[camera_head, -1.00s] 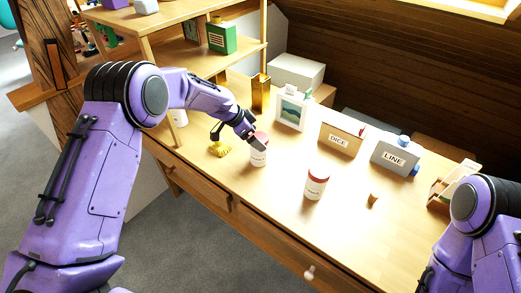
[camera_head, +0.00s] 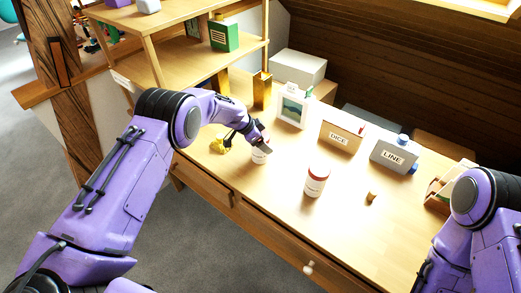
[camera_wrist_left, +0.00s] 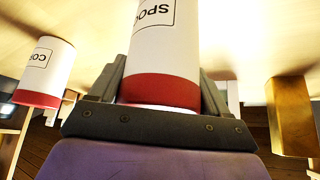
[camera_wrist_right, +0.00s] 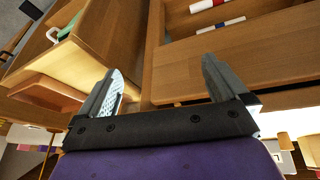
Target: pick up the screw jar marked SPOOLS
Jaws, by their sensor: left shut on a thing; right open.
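The SPOOLS jar (camera_head: 259,157) is a white cylinder with a red lid, on the wooden table. My left gripper (camera_head: 260,146) is shut on it from above, its fingers at the lid. In the left wrist view, the jar (camera_wrist_left: 165,45) is between the two fingers (camera_wrist_left: 163,80) and its label shows "SPO" upside down; its far end is out of the picture. My right gripper (camera_wrist_right: 160,85) is open and empty; the head view does not show its fingers.
A second red-lidded jar (camera_head: 316,182) stands to the right; its label starts "CO" in the left wrist view (camera_wrist_left: 45,68). A yellow item (camera_head: 219,145) lies left. DICE (camera_head: 341,136) and LINE (camera_head: 394,158) boxes, a picture (camera_head: 292,108) and a cork-like piece (camera_head: 371,195) are around.

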